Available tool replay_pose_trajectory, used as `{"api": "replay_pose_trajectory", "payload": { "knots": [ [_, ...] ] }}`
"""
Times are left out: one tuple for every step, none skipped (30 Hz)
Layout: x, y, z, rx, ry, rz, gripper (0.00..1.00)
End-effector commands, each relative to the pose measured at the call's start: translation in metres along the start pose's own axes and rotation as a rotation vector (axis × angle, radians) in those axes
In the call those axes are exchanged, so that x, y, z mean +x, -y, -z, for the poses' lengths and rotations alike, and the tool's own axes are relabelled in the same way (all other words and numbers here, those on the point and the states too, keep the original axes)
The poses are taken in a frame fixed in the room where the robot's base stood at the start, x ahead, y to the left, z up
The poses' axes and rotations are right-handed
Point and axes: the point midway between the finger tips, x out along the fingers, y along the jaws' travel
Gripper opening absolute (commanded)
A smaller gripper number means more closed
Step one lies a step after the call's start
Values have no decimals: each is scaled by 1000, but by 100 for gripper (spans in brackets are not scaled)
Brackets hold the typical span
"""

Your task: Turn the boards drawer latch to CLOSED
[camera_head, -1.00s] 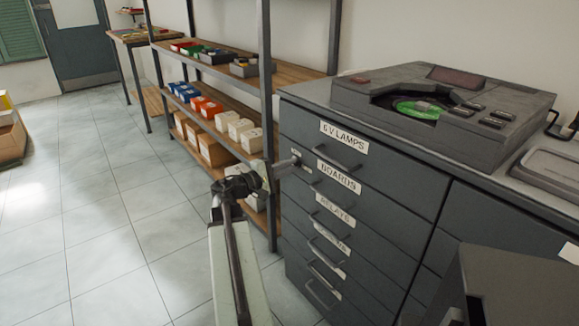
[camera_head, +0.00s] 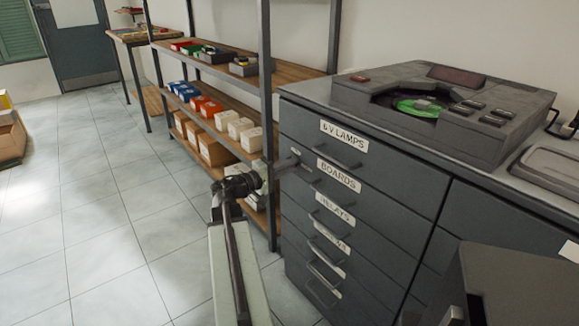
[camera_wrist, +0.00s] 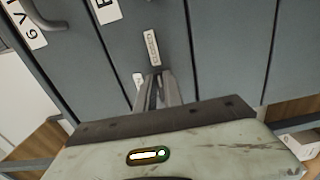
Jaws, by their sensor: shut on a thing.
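The grey boards drawer (camera_head: 380,205) is shut, second from the top of the cabinet, with a white BOARDS label (camera_head: 339,175). My gripper (camera_head: 292,163) reaches the left end of this drawer front. In the wrist view, my gripper (camera_wrist: 153,88) has its fingers close together against the drawer front, shut on the latch. The latch itself is mostly hidden between the fingers, so its angle cannot be told. A small pale tag (camera_wrist: 151,48) with lettering too small to read surely lies just beyond the fingertips. Another small white tag (camera_wrist: 138,79) shows beside the left finger.
The 6 V LAMPS drawer (camera_head: 400,180) is above, with several shut drawers below. Bar handles stick out from the fronts. A grey device (camera_head: 440,110) stands on the cabinet top. A shelf rack (camera_head: 266,95) stands close left of the cabinet. The tiled floor (camera_head: 100,220) at left is clear.

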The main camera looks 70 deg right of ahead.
Motion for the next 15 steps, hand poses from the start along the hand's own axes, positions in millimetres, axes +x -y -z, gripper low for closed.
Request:
{"api": "replay_pose_trajectory", "payload": {
  "knots": [
    [1,2,-4,3,11,5,0],
    [1,2,-4,3,11,5,14],
    [1,2,-4,3,11,5,26],
    [1,2,-4,3,10,5,34],
    [1,2,-4,3,9,4,34],
    [1,1,-3,2,9,4,34],
    [1,1,-3,2,8,4,34],
    [1,1,-3,2,7,3,34],
    [0,1,-2,1,7,3,34],
    [0,1,-2,1,6,3,34],
    [0,1,-2,1,6,2,34],
    [0,1,-2,1,5,2,34],
    [0,1,-2,1,5,2,34],
    [-2,1,-2,1,4,2,34],
    [-6,1,-2,1,3,2,34]
  ]
}}
